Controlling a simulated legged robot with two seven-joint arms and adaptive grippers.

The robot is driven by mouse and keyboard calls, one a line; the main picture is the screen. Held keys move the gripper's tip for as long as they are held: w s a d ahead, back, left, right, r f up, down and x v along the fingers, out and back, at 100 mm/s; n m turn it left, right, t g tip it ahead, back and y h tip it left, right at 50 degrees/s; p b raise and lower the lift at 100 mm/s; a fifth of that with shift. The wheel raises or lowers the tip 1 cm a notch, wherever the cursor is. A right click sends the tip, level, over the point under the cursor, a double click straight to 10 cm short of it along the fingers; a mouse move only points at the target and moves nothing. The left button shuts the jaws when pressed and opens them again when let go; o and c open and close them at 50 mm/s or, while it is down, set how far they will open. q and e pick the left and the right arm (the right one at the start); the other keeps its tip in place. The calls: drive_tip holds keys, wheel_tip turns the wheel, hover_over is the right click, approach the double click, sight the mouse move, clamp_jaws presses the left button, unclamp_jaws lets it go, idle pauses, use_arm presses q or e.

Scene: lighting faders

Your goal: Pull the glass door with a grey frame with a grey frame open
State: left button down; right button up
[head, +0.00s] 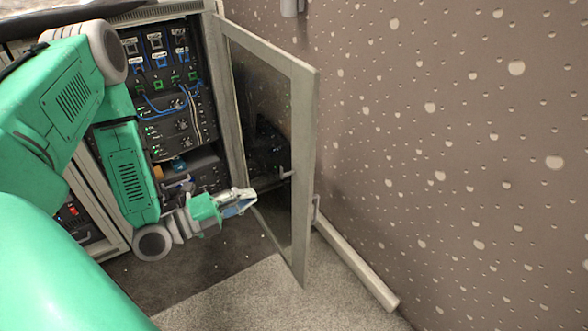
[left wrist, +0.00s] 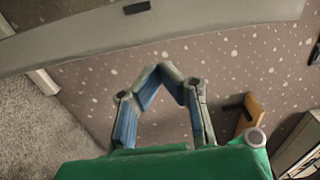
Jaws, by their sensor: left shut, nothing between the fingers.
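The glass door with a grey frame (head: 304,150) stands swung out from the rack cabinet (head: 212,85), its free edge toward me and to the right. A small handle (head: 316,210) shows at that edge, on the wall side. My left gripper (head: 250,203) is shut and empty, in front of the inner side of the door in the head view. Whether it touches the glass cannot be told. In the left wrist view, its fingertips (left wrist: 163,72) meet below a pale band, probably the door frame (left wrist: 190,32). My right gripper is not in view.
The open cabinet holds black rack units with blue and green cables (head: 160,85). A spotted brown wall (head: 450,130) stands close on the right, with a pale baseboard (head: 355,262) at its foot. Grey carpet (head: 235,298) is clear in front of the door.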

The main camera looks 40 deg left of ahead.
sight(305, 172)
use_arm(q)
drive_tip(key=b+x, duration=0.3)
drive_tip(key=x, duration=1)
drive_tip(key=shift+w+d+b, duration=0.1)
drive_tip(key=shift+w+b, duration=0.2)
drive_tip(key=shift+w+r, duration=0.1)
drive_tip(key=shift+w+d, duration=0.1)
drive_tip(key=w+d+n+t+y+b, duration=0.1)
drive_tip(key=w+d, duration=0.4)
drive_tip(key=w, duration=1.3)
drive_tip(key=n+y+b, duration=0.1)
drive_tip(key=y, duration=0.1)
drive_tip(key=shift+d+y+b, duration=0.2)
drive_tip(key=shift+y+b, duration=0.2)
drive_tip(key=shift+s, duration=0.1)
